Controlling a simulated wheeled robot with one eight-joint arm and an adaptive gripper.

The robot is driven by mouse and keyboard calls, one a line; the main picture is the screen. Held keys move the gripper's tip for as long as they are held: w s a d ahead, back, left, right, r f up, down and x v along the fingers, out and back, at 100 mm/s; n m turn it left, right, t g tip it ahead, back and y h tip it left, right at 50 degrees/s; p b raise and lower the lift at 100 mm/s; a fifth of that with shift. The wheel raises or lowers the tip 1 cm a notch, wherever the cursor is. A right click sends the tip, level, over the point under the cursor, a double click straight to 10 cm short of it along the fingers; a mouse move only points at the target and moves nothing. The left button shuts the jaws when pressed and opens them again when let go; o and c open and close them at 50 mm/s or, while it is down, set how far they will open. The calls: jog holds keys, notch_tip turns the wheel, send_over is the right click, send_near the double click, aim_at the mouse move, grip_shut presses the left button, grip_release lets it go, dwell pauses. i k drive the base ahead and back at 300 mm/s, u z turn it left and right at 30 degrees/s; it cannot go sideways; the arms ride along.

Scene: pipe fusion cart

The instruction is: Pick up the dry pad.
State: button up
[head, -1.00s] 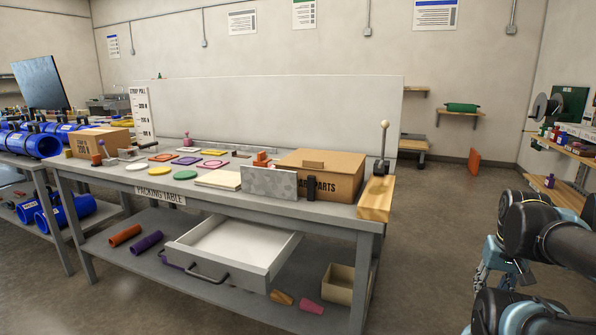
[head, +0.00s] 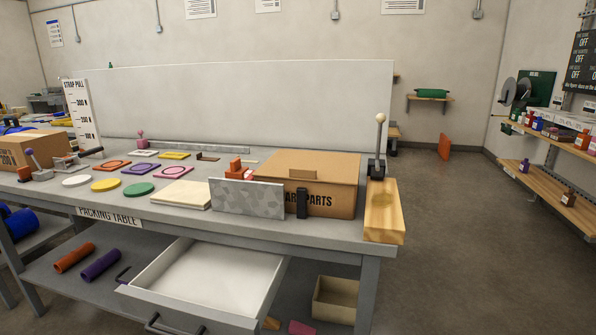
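No thing in view is labelled as the dry pad, and I cannot tell which item it is. A flat cream pad or block (head: 180,195) lies near the front edge of the packing table (head: 235,235). To its left lie flat discs: a white disc (head: 76,181), a yellow disc (head: 106,185) and a green disc (head: 139,189). Behind them are flat square pieces, among them an orange square (head: 113,165), a purple square (head: 136,168) and a pink square (head: 173,172). My gripper is not in view.
A grey speckled plate (head: 247,196) stands upright before a cardboard box (head: 330,175). A lever (head: 379,145) and wooden block (head: 383,222) are at the table's right end. A white drawer (head: 200,285) juts out below. Open floor (head: 470,240) lies to the right.

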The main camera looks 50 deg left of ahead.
aim_at(248, 174)
jog(key=z, duration=0.8)
jog(key=k, duration=2.8)
jog(key=u, duration=2)
jog(key=i, duration=0.55)
